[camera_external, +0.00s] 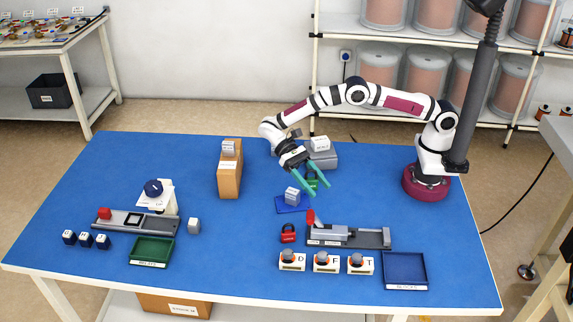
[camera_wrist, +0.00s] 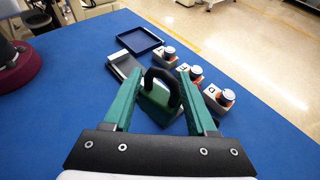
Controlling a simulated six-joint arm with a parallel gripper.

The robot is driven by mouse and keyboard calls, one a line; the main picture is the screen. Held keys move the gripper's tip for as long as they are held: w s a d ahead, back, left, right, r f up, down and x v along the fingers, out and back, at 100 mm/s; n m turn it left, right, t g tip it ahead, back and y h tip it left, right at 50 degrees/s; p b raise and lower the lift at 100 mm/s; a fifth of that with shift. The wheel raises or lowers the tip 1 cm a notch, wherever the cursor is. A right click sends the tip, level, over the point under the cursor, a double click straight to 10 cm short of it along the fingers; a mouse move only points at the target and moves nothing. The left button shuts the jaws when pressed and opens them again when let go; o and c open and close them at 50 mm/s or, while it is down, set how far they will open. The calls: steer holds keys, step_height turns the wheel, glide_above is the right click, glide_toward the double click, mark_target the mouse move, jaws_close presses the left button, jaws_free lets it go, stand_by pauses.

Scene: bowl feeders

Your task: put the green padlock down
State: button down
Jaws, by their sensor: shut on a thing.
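The green padlock (camera_wrist: 157,102) has a dark shackle. In the wrist view it sits between the two teal fingers of my gripper (camera_wrist: 160,92), which is shut on it. In the external view my gripper (camera_external: 318,184) is tilted down over the middle of the blue table, and the green padlock (camera_external: 313,182) shows partly behind the fingers. The padlock appears held above the table; its exact height is hard to tell.
A small blue plate (camera_external: 284,210) and a grey cube (camera_external: 292,194) are just left of my gripper. A cardboard box (camera_external: 229,182) stands left.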

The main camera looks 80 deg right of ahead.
steer(key=w+d+r+m+t+y, duration=0.2)
steer(key=w+d+r+m+t, duration=0.15)
steer(key=w+m+t, duration=0.4)
steer(key=w+d+r+m+t+y, duration=0.2)
steer(key=w+r+m+t, duration=0.25)
steer(key=w, duration=0.55)
glide_above(248, 233)
steer(key=shift+n, duration=0.4)
step_height(248, 233, down, 17)
steer(key=shift+s+d+f, duration=0.1)
step_height(248, 233, down, 3)
steer(key=shift+f, duration=0.35)
steer(key=shift+f, duration=0.1)
steer(key=shift+c, duration=1)
jaws_free()
